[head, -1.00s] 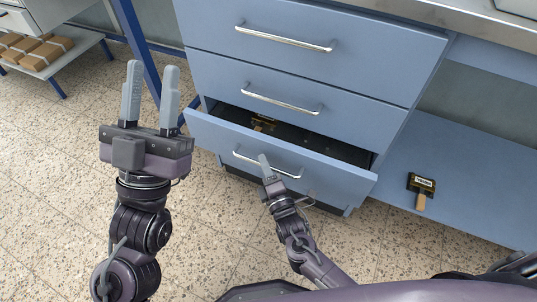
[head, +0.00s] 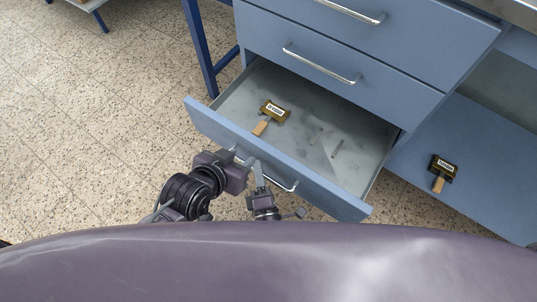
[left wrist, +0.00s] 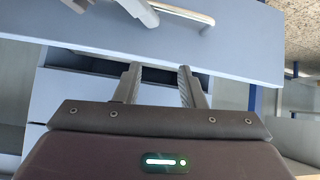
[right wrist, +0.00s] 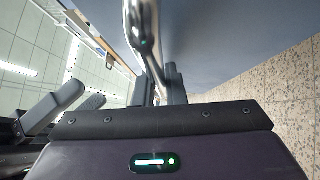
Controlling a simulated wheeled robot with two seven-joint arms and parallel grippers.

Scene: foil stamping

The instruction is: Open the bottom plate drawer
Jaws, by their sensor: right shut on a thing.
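The bottom drawer (head: 285,158) of the blue cabinet stands well out, its grey inside in view. Its bar handle (head: 284,186) is on the blue front. My right gripper (head: 259,170) is shut on this handle; the right wrist view shows its fingers (right wrist: 160,80) close together at the metal bar (right wrist: 143,35). My left gripper (head: 243,155) is at the drawer front, left of the right one. Its fingers (left wrist: 158,72) are apart and empty in the left wrist view, by the edge of the blue panel (left wrist: 240,55). I cannot tell whether they touch it.
A dark stamp with a wooden handle (head: 273,111) and small metal pieces (head: 337,149) lie in the drawer. Another stamp (head: 442,168) lies on the blue shelf at right. A blue table leg (head: 201,50) stands left of the cabinet. The speckled floor at left is clear.

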